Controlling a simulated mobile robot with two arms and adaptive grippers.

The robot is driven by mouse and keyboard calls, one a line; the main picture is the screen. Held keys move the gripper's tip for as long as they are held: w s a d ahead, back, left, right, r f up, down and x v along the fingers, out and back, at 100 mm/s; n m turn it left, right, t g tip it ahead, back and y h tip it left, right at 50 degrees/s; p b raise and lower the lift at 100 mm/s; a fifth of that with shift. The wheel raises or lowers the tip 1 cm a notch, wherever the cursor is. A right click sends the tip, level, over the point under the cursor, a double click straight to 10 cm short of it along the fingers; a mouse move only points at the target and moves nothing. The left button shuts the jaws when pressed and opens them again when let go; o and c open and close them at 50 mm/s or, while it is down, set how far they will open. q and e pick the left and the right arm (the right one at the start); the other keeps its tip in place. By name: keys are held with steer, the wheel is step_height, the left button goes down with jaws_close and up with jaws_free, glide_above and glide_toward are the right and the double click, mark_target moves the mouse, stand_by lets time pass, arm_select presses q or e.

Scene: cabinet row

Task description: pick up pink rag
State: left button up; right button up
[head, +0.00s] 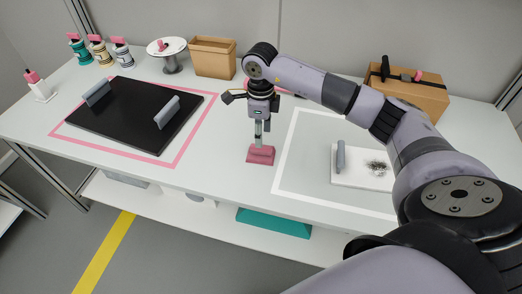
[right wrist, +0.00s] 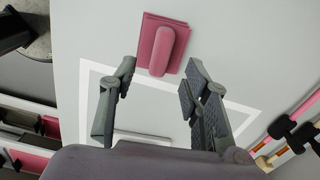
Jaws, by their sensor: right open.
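The pink rag (head: 261,156) lies on the white table between the pink outline and the white outline. In the right wrist view the rag (right wrist: 148,30) is a flat folded square with a rounded, lighter pink bar on top. My right gripper (head: 259,132) points down at the rag in the head view. In the right wrist view its two fingers (right wrist: 160,80) are spread apart with nothing between them, and the rag appears beyond the fingertips. I cannot tell the exact gap in height. My left gripper is not in view.
A black board (head: 125,115) with two grey handles lies inside the pink outline. A white board (head: 362,168) with a grey handle and a dark scribble lies inside the white outline. Several jars (head: 99,50), a cake stand (head: 167,48), and cardboard boxes (head: 213,56) stand behind.

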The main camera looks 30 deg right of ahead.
mark_target(261, 151)
steer(key=shift+d+f+p, duration=0.1)
steer(key=shift+f+p, duration=0.5)
steer(key=shift+f, duration=2.7)
steer(key=shift+c, duration=0.5)
jaws_close()
